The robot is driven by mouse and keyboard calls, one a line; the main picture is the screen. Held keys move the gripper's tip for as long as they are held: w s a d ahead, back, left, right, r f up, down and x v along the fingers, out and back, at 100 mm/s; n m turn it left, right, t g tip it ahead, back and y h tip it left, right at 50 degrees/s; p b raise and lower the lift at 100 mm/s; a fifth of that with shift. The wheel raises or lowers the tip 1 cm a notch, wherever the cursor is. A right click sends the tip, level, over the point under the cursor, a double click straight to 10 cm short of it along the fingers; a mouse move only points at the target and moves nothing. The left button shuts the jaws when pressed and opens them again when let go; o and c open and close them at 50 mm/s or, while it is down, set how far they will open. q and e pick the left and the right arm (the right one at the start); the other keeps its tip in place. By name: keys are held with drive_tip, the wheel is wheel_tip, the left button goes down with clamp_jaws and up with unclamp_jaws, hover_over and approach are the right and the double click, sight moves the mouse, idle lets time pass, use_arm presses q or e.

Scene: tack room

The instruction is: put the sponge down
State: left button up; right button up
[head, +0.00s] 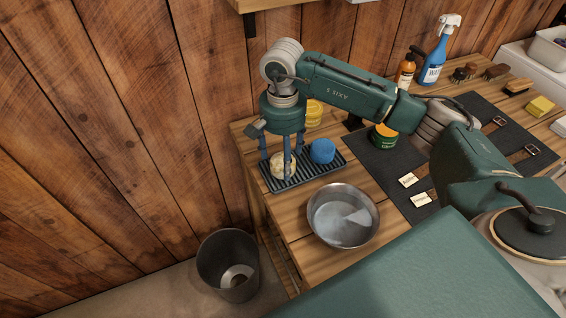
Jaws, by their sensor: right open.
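A round cream sponge (278,171) rests on the dark ribbed tray (316,174) at the left end of the bench. My right gripper (282,172) points straight down over it, open, with its fingers around the sponge. The fingers hide part of the sponge, and I cannot tell whether they touch it. A blue sponge (323,151) lies on the same tray, just right of the gripper. My left gripper is not in view.
A metal bowl of water (316,229) stands in front of the tray. A yellow tin (315,113) and a green tin (384,139) stand behind. Bottles, brushes and a dark mat (376,171) with straps lie right. A metal bin (213,275) stands on the floor.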

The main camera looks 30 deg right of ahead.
wheel_tip(320, 180, up, 9)
drive_tip(key=b, duration=0.1)
drive_tip(key=shift+r+b, duration=0.2)
drive_tip(key=shift+b, duration=0.2)
